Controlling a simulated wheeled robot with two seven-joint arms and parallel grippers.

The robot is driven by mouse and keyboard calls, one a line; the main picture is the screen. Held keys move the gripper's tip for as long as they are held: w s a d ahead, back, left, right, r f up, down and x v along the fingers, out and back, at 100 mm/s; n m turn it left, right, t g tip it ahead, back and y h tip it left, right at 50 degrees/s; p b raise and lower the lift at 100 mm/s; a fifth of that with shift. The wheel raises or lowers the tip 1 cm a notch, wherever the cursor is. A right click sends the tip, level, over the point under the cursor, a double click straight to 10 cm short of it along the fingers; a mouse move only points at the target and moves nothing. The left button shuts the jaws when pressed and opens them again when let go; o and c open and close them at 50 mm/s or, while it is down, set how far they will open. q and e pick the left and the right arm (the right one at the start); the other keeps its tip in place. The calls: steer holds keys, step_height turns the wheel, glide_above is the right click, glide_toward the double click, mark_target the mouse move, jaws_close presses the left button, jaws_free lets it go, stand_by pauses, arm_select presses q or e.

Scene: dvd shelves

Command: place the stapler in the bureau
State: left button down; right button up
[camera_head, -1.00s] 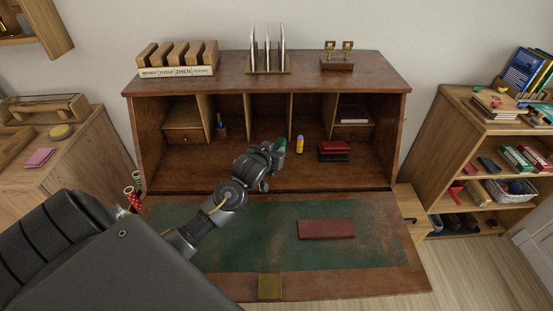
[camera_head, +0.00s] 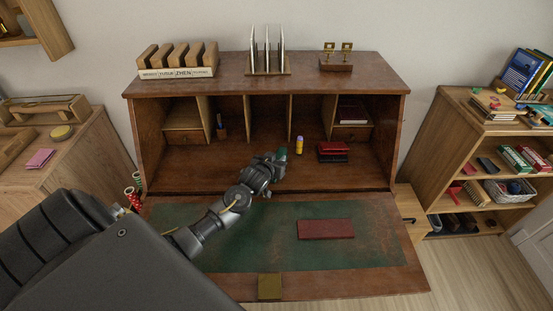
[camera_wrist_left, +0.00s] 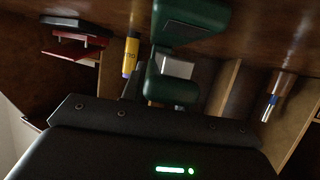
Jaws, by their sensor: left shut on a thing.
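The bureau (camera_head: 180,181) stands open in front of me, its writing flap (camera_head: 225,258) folded down. My left gripper (camera_head: 275,160) reaches in over the bureau's inner floor, in front of the middle compartments. It is shut on a dark green thing, which I take to be the stapler (camera_head: 283,152). The stapler shows larger in the left wrist view (camera_wrist_left: 174,88), where it fills the middle and hides part of the scene behind. It is close to the wooden surface, but I cannot tell whether it touches. My right gripper is not in view.
A yellow glue stick (camera_head: 299,146) stands just right of the stapler. Beyond it is a red and black object (camera_head: 333,151). A pen cup (camera_head: 221,130) stands at the left. A dark red case (camera_head: 326,229) lies on the flap. The bureau floor at the left is clear.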

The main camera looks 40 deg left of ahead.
arm_select(q)
steer(key=shift+f, duration=0.1)
steer(key=c, duration=1.1)
jaws_free()
steer(key=shift+o, duration=0.2)
steer(key=v, duration=1.2)
